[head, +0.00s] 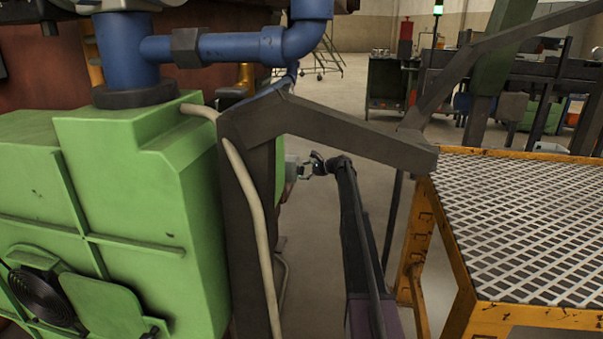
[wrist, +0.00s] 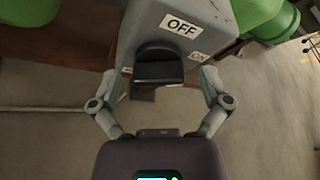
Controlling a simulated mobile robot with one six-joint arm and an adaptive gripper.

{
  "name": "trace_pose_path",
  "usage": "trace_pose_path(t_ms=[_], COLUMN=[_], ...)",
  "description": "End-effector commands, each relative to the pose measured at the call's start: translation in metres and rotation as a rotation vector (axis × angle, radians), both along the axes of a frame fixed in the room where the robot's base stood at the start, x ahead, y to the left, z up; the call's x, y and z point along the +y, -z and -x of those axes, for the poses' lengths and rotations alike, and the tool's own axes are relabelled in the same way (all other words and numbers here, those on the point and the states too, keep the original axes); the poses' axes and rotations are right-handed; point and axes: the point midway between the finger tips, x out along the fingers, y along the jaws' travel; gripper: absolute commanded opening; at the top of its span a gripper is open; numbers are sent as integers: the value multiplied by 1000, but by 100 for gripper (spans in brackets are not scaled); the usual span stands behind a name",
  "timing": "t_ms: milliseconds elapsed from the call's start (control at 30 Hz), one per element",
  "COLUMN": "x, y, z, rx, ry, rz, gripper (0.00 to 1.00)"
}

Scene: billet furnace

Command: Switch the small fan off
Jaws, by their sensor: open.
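In the head view my gripper (head: 308,167) is beside the grey box (head: 291,168), which is mostly hidden behind a dark post. A round black fan (head: 42,294) sits low on the green machine at the left.
The green machine (head: 130,210) fills the left, with blue pipes (head: 225,47) above. A dark angled frame (head: 330,135) and a pale cable (head: 240,170) stand before my arm. A yellow-framed grating platform (head: 530,225) is at the right. Open floor lies behind.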

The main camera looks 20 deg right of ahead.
Motion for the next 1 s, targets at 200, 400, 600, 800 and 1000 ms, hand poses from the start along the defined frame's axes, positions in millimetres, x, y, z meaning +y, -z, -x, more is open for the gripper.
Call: trace_pose_path(t_ms=[200, 400, 600, 800, 1000], x=[1, 1, 7, 6, 6], y=[0, 0, 0, 1, 2], z=[0, -1, -1, -1, -1], rx=[1, 0, -7, -42, -126], ry=[-1, 0, -5, -6, -4], rz=[0, -1, 3, 27, 81], gripper=[56, 15, 15, 15, 15])
